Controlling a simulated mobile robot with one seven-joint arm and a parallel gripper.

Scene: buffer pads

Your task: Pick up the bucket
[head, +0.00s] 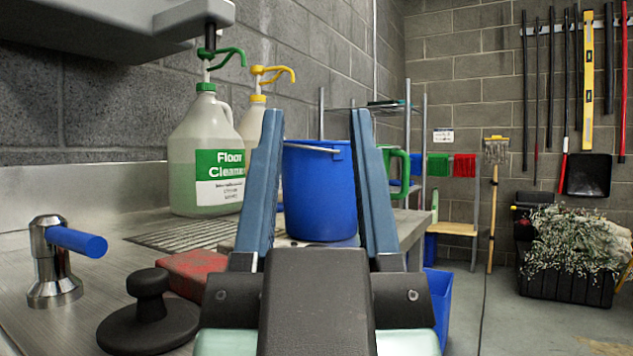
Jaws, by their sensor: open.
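A blue bucket (320,195) stands upright on a grey table (408,228) in the head view. Its thin metal handle lies against the upper front near the rim. My gripper (314,122) is open, with its two blue-grey fingers pointing up and away from me. I cannot tell how far the fingertips are from the bucket. Nothing is held between the fingers.
A floor cleaner jug (207,150) with a green pump stands left of the bucket, a yellow-pump jug (252,120) behind it. A metal sink counter (110,270) holds a blue-handled tap (62,255), black plunger-shaped stopper (148,310) and red block (195,270). Open floor lies right.

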